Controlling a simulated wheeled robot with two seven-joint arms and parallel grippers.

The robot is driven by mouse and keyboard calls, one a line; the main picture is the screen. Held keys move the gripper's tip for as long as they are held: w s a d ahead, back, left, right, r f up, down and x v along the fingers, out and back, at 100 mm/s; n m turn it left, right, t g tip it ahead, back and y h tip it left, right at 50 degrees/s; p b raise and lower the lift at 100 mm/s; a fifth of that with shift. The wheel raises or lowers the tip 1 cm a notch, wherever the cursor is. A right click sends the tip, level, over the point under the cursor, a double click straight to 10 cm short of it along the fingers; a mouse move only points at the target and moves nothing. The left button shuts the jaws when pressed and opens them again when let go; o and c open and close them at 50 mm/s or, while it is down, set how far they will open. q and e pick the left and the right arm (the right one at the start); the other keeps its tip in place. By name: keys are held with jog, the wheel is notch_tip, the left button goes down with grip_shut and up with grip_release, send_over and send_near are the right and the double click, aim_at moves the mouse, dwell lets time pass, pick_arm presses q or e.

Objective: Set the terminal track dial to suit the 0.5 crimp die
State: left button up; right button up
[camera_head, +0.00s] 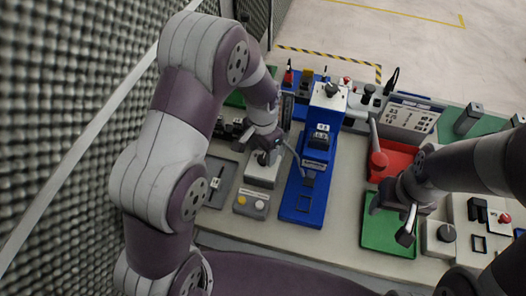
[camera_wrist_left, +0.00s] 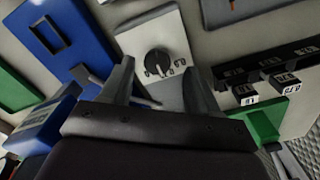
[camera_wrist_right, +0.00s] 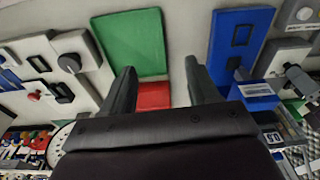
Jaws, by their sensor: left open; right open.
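The terminal track dial is a black round knob (camera_wrist_left: 158,62) on a pale plate, with small printed marks along its near side; I cannot read its setting surely. It also shows in the head view (camera_head: 263,158). My left gripper (camera_wrist_left: 158,70) is open, its fingers on either side of the dial in the left wrist view, with no clear contact. The blue crimp press (camera_head: 319,150) stands right of the dial; a small label on its front (camera_head: 322,128) seems to read 0.5. My right gripper (camera_head: 404,212) is open and empty over the green tray (camera_head: 380,238).
Small labelled dies (camera_wrist_left: 283,80) sit at a black rack right of the dial in the left wrist view. A grey box with yellow and white buttons (camera_head: 251,204) is just in front of the dial. A red tray (camera_head: 396,156) lies behind the green tray.

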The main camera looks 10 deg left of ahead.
pick_arm(q)
jog(key=shift+f, duration=0.65)
jog(key=shift+s+d+f, duration=0.15)
jog(key=shift+d+f, duration=0.05)
jog(key=shift+f, duration=0.25)
jog(key=shift+a, duration=0.1)
jog(key=c, duration=1)
jog(key=shift+c, duration=0.2)
jog(key=shift+n, duration=0.3)
jog(key=n+p, duration=0.1)
jog(key=n, duration=0.2)
jog(key=shift+r, duration=0.1)
jog(key=shift+w+n+p, duration=0.2)
jog(key=shift+n+p, duration=0.15)
jog(key=shift+n, duration=2.35)
